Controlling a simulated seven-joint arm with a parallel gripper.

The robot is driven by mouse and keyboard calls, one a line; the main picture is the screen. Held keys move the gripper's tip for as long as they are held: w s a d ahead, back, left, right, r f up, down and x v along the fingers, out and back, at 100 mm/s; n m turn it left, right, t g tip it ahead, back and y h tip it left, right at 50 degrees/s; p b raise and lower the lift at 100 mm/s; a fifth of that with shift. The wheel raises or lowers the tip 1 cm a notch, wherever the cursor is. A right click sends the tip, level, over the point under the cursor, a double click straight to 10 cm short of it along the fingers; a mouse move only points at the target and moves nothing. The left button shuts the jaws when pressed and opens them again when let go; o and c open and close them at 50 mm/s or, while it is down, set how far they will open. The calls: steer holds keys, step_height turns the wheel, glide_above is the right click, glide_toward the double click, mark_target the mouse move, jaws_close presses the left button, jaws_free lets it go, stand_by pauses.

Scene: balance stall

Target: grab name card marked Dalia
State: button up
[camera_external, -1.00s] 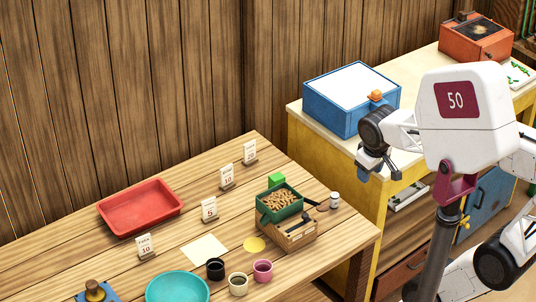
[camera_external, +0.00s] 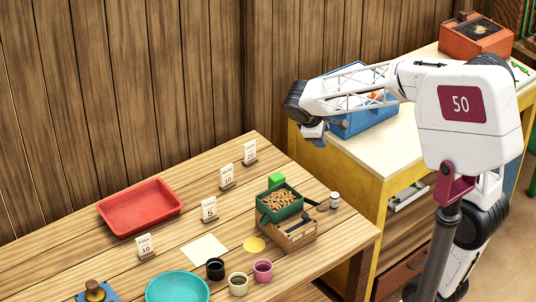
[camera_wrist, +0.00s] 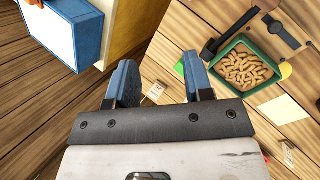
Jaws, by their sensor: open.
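Several white name cards in small stands form a row on the wooden table: one at the front left (camera_external: 145,246), one in the middle (camera_external: 209,209), one further back (camera_external: 227,177) and one at the far end (camera_external: 250,152). Their names are too small to read surely, so I cannot tell which says Dalia. My gripper (camera_external: 313,132) is open and empty, up in the air right of the far card. In the wrist view my gripper (camera_wrist: 160,75) shows two blue fingers apart, with a small card (camera_wrist: 155,91) below between them.
A green bin of peanuts (camera_external: 279,202) sits on a wooden box (camera_external: 290,238). A red tray (camera_external: 140,208), a teal bowl (camera_external: 178,287) and several cups stand nearby. A blue box (camera_external: 362,125) stands on the yellow counter (camera_external: 400,150).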

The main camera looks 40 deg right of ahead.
steer(key=w+a+f+n+h, duration=0.1)
steer(key=w+f+n+h, duration=0.2)
steer(key=w, duration=0.6)
steer(key=w+a+f+n+h, duration=0.1)
steer(key=w+a+f+n, duration=0.1)
steer(key=w+f, duration=0.6)
steer(key=n+t+h, duration=0.2)
steer(key=n+t, duration=0.1)
steer(key=n, duration=0.3)
glide_toward(249, 144)
steer(key=d+f, duration=0.2)
steer(key=shift+w+d+r, duration=0.15)
steer(key=shift+w+r, duration=0.1)
steer(key=shift+w, duration=0.05)
steer(key=shift+x, duration=1.3)
steer(key=shift+x, duration=2.6)
steer(key=shift+d+r, duration=0.1)
steer(key=shift+r, duration=0.1)
